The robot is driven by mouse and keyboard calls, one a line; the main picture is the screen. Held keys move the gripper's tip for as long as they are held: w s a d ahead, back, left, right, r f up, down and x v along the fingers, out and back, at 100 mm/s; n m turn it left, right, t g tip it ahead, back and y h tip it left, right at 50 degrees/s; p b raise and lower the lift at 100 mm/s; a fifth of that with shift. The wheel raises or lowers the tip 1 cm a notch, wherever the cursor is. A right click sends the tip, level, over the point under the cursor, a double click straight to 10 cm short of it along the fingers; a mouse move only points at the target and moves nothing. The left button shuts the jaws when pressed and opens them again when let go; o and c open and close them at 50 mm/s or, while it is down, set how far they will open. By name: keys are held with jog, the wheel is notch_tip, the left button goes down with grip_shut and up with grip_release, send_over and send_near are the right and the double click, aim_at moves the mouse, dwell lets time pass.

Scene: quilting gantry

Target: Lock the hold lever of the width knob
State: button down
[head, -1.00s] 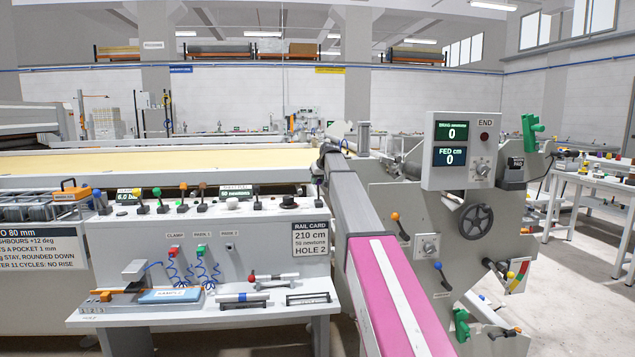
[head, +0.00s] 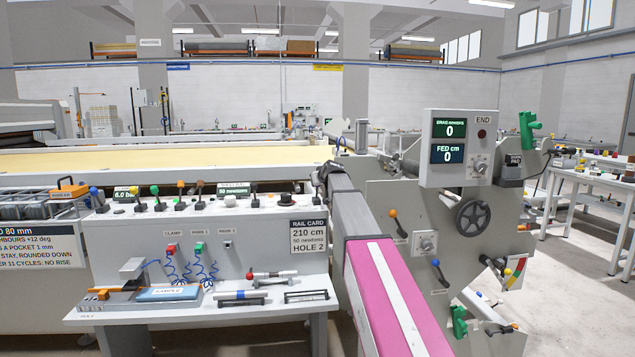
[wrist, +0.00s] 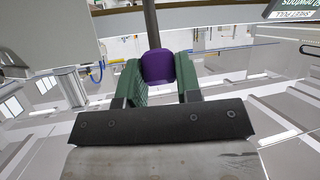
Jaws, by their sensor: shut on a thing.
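My gripper (wrist: 160,78) has its two green-padded fingers closed on a purple lever knob (wrist: 158,64) in the wrist view. A dark straight stem (wrist: 150,22) runs from the knob to the top of that view. In the head view my gripper (head: 325,168) is at the right end of the grey control panel, and the held knob is hidden or too small to make out. A black round knob (head: 285,199) and a white round knob (head: 229,200) are on the panel's top; I cannot tell which one is the width knob.
Several coloured levers stand along the panel, including a green-topped one (head: 155,191). A rail card (head: 308,236) hangs at its right end. A shelf below holds a sample block (head: 167,293) and small tools. A display box (head: 456,148) and handwheel (head: 473,217) stand right of my arm.

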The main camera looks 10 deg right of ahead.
jog(key=shift+s+f, duration=0.3)
jog(key=shift+s, duration=0.15)
jog(key=c, duration=0.8)
grip_release()
jog(key=shift+r, duration=0.1)
jog(key=v, duration=1)
jog(key=shift+s, duration=0.35)
